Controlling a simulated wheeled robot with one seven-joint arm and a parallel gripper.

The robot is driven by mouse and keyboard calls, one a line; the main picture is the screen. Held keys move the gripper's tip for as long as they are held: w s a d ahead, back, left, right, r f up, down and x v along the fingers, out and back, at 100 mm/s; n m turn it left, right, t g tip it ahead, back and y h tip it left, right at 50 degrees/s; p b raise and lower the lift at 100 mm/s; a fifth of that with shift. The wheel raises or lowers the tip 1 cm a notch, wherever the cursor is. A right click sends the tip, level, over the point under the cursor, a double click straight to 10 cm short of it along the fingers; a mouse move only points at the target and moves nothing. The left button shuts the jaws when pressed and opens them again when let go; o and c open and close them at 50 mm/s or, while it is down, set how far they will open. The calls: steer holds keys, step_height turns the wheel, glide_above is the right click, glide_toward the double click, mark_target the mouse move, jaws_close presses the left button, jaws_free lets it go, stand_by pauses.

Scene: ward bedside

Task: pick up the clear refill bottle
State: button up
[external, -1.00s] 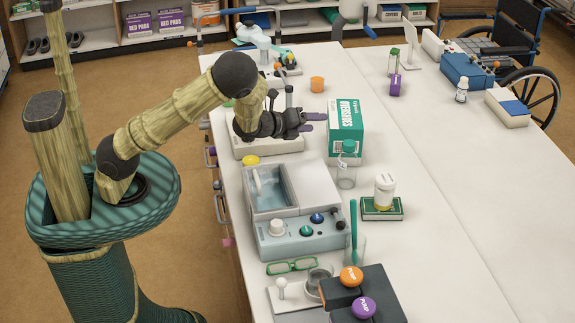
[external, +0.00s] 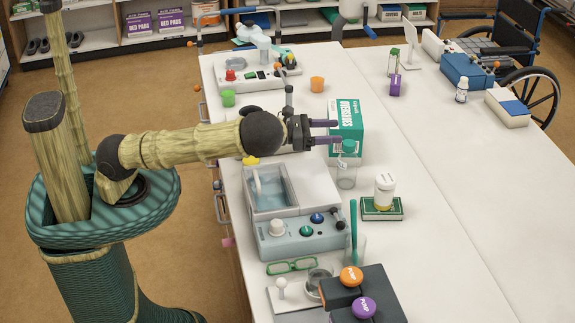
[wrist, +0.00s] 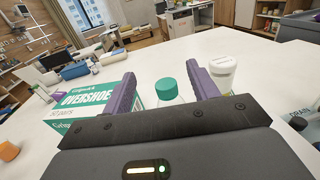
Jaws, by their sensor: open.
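The clear refill bottle (external: 346,177) has a green cap and stands upright on the table, in front of the green and white overshoes box (external: 346,121). In the wrist view its green cap (wrist: 167,89) shows between my two fingers, beyond the gripper body; its clear body is mostly hidden there. My gripper (external: 325,131) is open, with its purple fingers pointing toward the bottle from the left. The fingers show on both sides of the cap in the wrist view (wrist: 162,88). I cannot tell whether either finger touches the bottle.
The overshoes box stands close behind the bottle. A white pill bottle (external: 384,188) stands on a green book (external: 382,212) at its right. A grey-blue device with a basin (external: 270,200) sits at its left.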

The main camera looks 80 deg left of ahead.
mark_target(348, 164)
step_height(348, 164, down, 6)
steer(key=w+p, duration=0.1)
steer(key=w, duration=0.1)
steer(key=shift+w+d+r, duration=0.2)
steer(key=shift+w+d+p, duration=0.2)
steer(key=shift+w+p, duration=0.25)
steer(key=shift+w, duration=0.8)
steer(key=shift+w+d+p, duration=0.2)
steer(key=shift+w+p, duration=0.2)
steer(key=shift+w, duration=0.85)
jaws_close()
